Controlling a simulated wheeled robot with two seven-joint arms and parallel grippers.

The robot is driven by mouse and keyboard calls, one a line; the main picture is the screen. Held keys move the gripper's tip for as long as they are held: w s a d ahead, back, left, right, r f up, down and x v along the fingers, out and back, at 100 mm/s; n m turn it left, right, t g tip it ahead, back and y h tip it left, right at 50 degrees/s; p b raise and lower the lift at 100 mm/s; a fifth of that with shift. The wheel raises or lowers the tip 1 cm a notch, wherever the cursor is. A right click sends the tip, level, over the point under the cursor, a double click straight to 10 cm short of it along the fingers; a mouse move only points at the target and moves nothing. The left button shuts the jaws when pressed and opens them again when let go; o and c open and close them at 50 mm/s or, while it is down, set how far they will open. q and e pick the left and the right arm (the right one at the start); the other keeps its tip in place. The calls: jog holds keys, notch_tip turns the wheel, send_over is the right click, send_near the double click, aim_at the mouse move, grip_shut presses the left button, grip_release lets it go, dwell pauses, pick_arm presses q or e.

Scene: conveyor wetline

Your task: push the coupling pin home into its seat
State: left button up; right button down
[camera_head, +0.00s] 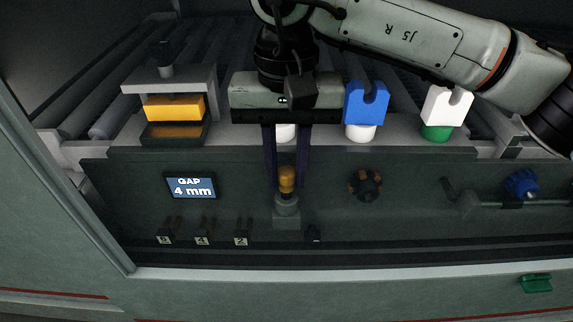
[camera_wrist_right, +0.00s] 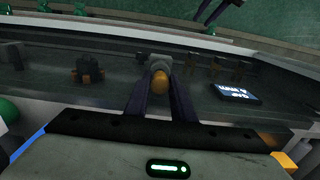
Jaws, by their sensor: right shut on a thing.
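The coupling pin (camera_head: 286,179), with a rounded orange head, stands upright over a grey seat (camera_head: 287,207) on the dark front panel. My right gripper (camera_head: 287,186) points down with its two dark fingers on either side of the orange head, shut on it. In the right wrist view the orange head (camera_wrist_right: 159,82) sits between the fingertips, with the grey seat (camera_wrist_right: 160,63) just beyond. How deep the pin sits is hidden. Dark finger-like bars (camera_wrist_right: 213,12) at the top of the right wrist view look like my left gripper, cut off by the frame.
A display (camera_head: 190,186) reads "GAP 4 mm". Several numbered tabs (camera_head: 203,237) stand below it. A dark knob (camera_head: 365,184) is right of the pin. Blue (camera_head: 366,103) and white (camera_head: 447,104) forked blocks and a yellow block (camera_head: 174,107) stand behind, before the rollers.

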aim_at(287, 171)
jog(key=shift+f+b, duration=0.6)
jog(key=shift+f, duration=0.3)
jog(key=c, duration=1.4)
grip_release()
jog(key=shift+c, duration=0.2)
notch_tip(287, 171, up, 9)
jog(key=shift+p, duration=0.45)
jog(key=shift+r, duration=0.65)
